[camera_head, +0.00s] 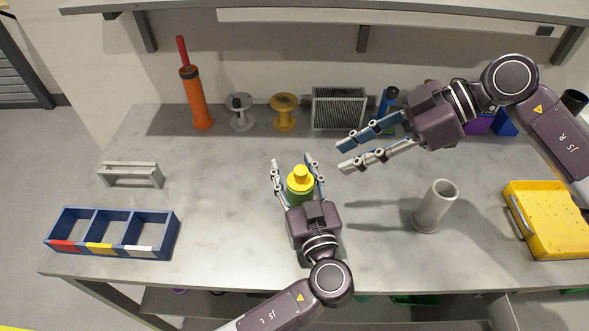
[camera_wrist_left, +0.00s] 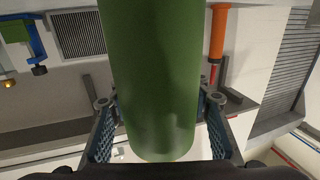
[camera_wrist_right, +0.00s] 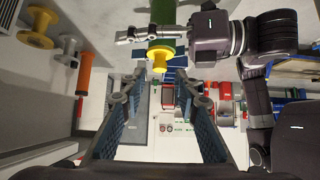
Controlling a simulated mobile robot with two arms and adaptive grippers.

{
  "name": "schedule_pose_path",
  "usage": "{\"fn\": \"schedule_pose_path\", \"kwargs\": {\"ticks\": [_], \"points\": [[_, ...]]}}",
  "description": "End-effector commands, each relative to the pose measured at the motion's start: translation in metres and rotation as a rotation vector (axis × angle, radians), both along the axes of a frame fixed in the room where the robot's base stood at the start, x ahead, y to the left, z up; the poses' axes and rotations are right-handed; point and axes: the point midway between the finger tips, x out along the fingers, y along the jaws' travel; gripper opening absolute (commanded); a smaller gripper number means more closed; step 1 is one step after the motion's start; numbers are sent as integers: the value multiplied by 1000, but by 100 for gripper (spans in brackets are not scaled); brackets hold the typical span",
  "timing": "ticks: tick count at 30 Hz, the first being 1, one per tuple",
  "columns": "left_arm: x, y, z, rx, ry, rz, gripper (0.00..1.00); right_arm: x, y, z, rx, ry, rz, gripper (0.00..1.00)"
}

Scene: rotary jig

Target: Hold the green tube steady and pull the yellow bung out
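The green tube (camera_head: 301,198) stands between the fingers of my left gripper (camera_head: 292,164), its yellow bung (camera_head: 300,180) on top. In the left wrist view the fingers press close on both sides of the green tube (camera_wrist_left: 150,80); the bung is hidden there. I cannot tell whether the tube's foot touches the table. My right gripper (camera_head: 343,157) is open and empty, to the right of the bung and apart from it, its fingers pointing left. In the right wrist view the yellow bung (camera_wrist_right: 160,60) shows ahead, between and beyond the fingers.
A grey upright cylinder (camera_head: 436,205) stands to the right, with a yellow tray (camera_head: 550,215) beyond it. A blue three-part bin (camera_head: 112,233) and a grey bracket (camera_head: 130,174) are at left. Spools, an orange pump (camera_head: 193,98) and a vented box (camera_head: 338,108) line the back.

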Motion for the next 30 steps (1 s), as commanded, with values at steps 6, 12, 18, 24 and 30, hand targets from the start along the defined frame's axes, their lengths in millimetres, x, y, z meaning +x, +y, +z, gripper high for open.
{"fn": "schedule_pose_path", "kwargs": {"ticks": [6,12,18,24,30], "points": [[0,0,0,0,0,0,22,0,0,0,0,0,0,29],[0,0,0,0,0,0,0,0,0,0,0,0,0,29],[0,0,0,0,0,0,0,0,0,0,0,-1,1,33],[0,0,0,0,0,0,0,-1,11,3,-16,-76,92,55],[0,0,0,0,0,0,0,-5,39,12,-75,-324,408,59]]}}
